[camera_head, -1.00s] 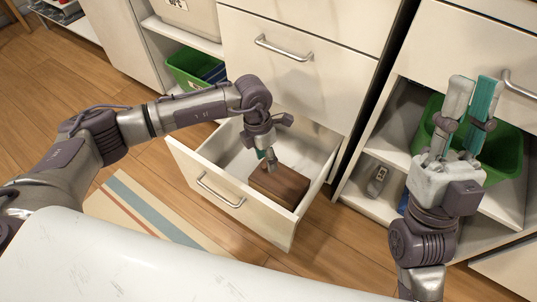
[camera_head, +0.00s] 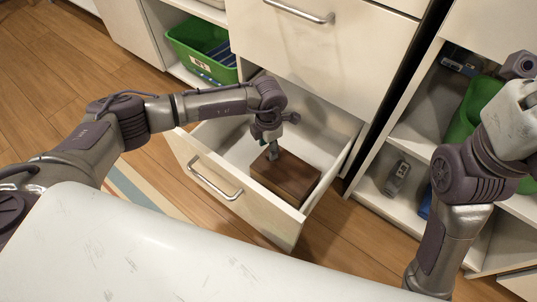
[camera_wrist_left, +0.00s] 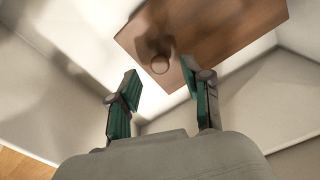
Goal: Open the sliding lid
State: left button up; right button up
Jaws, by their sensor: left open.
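A brown wooden box (camera_head: 288,178) lies inside the open white drawer (camera_head: 245,203). Its flat top, taken to be the sliding lid, also shows in the left wrist view (camera_wrist_left: 215,30), with a small round knob or notch (camera_wrist_left: 160,64) near one edge. I cannot tell whether a fingertip touches the lid. My right gripper is cut off at the right edge; its fingers are out of view.
The drawer walls surround the box closely on the right. A green bin (camera_head: 202,48) stands on a shelf at the back left, another green bin (camera_head: 470,113) at the right. A small grey object (camera_head: 396,178) sits on the lower right shelf. A white surface (camera_head: 150,255) fills the front.

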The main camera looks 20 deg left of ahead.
pick_arm(q)
jog(key=shift+f+b, duration=0.4)
jog(key=shift+f, duration=0.8)
grip_shut()
